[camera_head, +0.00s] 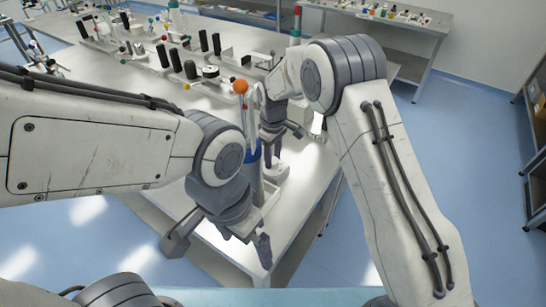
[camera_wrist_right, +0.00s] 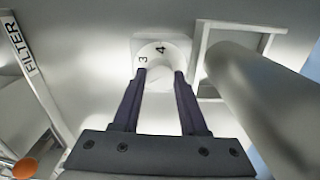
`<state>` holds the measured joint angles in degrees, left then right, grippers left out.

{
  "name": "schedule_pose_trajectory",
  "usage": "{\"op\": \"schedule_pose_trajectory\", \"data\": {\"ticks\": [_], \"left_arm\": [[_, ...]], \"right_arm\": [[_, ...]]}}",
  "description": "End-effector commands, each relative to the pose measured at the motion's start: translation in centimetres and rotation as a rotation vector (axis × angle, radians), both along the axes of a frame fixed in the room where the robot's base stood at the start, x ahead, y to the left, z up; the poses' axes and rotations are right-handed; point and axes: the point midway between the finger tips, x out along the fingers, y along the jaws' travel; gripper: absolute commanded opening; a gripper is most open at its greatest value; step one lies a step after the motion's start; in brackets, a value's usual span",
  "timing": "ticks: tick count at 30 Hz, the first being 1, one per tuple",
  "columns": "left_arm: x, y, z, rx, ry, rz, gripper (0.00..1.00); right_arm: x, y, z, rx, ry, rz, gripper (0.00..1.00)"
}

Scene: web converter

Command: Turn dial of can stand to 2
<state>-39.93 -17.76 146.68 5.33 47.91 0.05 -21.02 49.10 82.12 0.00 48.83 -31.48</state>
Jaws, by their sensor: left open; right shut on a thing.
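The white dial (camera_wrist_right: 160,55) sits on a white square base in the right wrist view, with the numbers 3 and 4 showing on its far side. My right gripper (camera_wrist_right: 160,75) is shut on it, one dark finger on each side. The other numbers and any pointer are hidden or unclear. In the head view the pale dial base (camera_head: 278,174) shows just under my right gripper (camera_head: 272,155). My left gripper (camera_head: 245,241) is open and empty at the near edge of the table, lower than the right one.
A grey cylinder (camera_wrist_right: 265,95) and a square frame stand right of the dial. A FILTER label (camera_wrist_right: 27,48) lies at the left. An orange ball (camera_head: 240,87) rises near my right gripper. Several fixtures stand on the table (camera_head: 130,75) farther back. Blue floor lies beyond the right edge.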

Motion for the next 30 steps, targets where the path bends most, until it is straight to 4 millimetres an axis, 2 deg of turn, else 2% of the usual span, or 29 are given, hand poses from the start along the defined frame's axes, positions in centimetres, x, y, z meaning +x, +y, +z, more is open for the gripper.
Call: {"op": "schedule_pose_trajectory", "data": {"ticks": [9, 10, 12, 23, 26, 30], "left_arm": [[0.0, 0.0, 0.0, 0.0, 0.0, 0.0, 1.0], [0.0, 0.0, 0.0, 0.0, 0.0, 0.0, 1.0], [0.0, 0.0, 0.0, 0.0, 0.0, 0.0, 1.0], [0.0, 0.0, -0.1, 0.0, 0.0, 0.0, 1.0], [0.0, 0.0, -0.5, 0.0, 0.0, 0.0, 1.0], [0.0, 0.0, -1.2, 0.0, 0.0, -0.001, 1.0]], "right_arm": [[0.1, 0.0, 0.1, 0.0, -0.003, 0.0, 0.0], [0.1, 0.0, 0.1, 0.0, -0.003, 0.0, 0.5], [0.1, 0.0, 0.1, 0.0, -0.003, 0.0, 0.72], [0.1, 0.0, 0.3, 0.001, -0.002, 0.0, 0.72], [0.2, 0.1, 1.3, 0.002, -0.005, 0.0, 0.72], [0.2, 0.0, 3.9, 0.003, -0.007, 0.0, 0.72]]}}
